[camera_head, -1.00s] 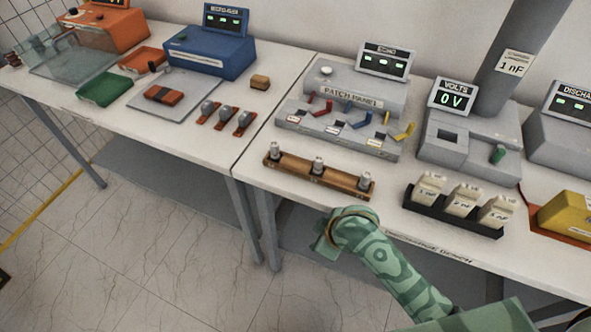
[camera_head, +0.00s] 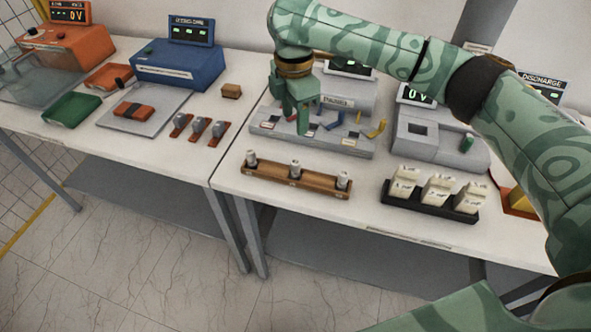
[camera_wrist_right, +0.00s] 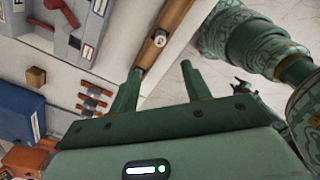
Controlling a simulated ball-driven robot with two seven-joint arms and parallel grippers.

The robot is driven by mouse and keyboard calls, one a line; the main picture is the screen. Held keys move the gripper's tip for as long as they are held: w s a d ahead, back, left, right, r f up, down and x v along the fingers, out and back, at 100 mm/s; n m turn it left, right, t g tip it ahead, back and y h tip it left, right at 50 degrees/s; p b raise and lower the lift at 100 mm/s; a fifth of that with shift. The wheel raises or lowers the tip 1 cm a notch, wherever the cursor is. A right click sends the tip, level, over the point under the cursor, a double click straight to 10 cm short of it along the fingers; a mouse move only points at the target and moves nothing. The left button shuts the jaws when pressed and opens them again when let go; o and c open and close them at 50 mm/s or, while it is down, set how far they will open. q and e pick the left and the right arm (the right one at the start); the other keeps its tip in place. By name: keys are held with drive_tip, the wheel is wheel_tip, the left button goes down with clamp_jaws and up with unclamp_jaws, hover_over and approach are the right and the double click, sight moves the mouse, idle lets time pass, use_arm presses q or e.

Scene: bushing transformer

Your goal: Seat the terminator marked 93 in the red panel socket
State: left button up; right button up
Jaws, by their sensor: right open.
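Three grey terminators stand upright in a wooden rack (camera_head: 268,174) near the front edge: left (camera_head: 252,159), middle (camera_head: 295,169) and right (camera_head: 343,180). Their marks are too small to read. The grey patch panel (camera_head: 355,101) stands behind the rack, with red, blue and yellow pieces along its front. My right gripper (camera_head: 303,122) is open and empty, pointing down in front of the panel and hiding part of it, including the red area. In the wrist view its fingers (camera_wrist_right: 160,72) are apart, with one terminator (camera_wrist_right: 159,38) beyond them. A small green forked shape there may be my left gripper (camera_wrist_right: 242,87).
A black holder (camera_head: 430,203) with white blocks stands right of the rack. A grey volts unit (camera_head: 437,135) is behind it. Several small switches (camera_head: 198,130) and a blue unit (camera_head: 180,67) are on the left table. Bare tabletop lies in front of the rack.

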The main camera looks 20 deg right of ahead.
drive_tip(key=b, duration=0.4)
approach(295, 162)
wheel_tip(295, 162, down, 5)
drive_tip(key=shift+a+f, duration=0.1)
drive_tip(key=f+b, duration=0.2)
drive_tip(key=f, duration=0.3)
drive_tip(key=shift+d+f, duration=0.2)
drive_tip(key=shift+r, duration=0.15)
drive_tip(key=shift+c, duration=0.7)
clamp_jaws()
